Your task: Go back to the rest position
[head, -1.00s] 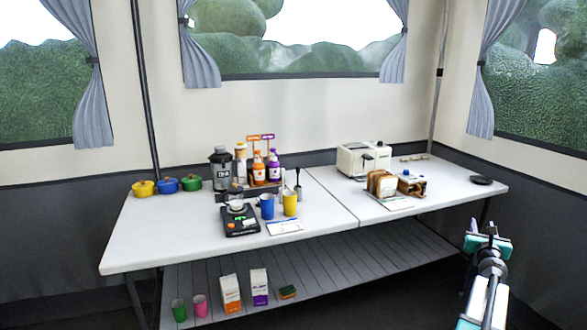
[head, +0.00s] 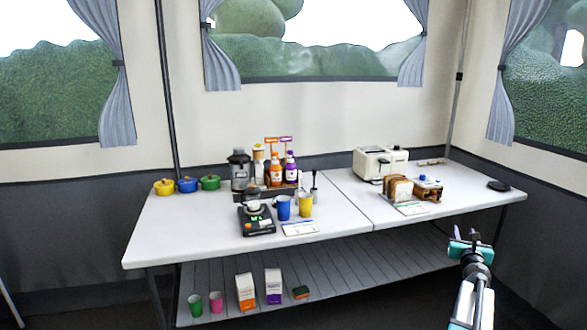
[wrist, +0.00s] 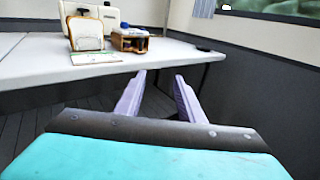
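My gripper (head: 474,236) is at the lower right of the head view, in front of the table's right part and apart from it. In the wrist view my gripper (wrist: 160,90) has its two purple fingers spread with a clear gap and nothing between them. The white table (head: 340,217) stands ahead against the tent wall. It also shows at the upper left of the wrist view (wrist: 150,58).
A toaster (head: 378,162), bread rack (head: 400,188) and dark round disc (head: 499,185) are on the table's right half. Scale (head: 257,222), cups and bottles stand on the left half. Cartons (head: 246,292) sit on the lower shelf. Floor right of the table is clear.

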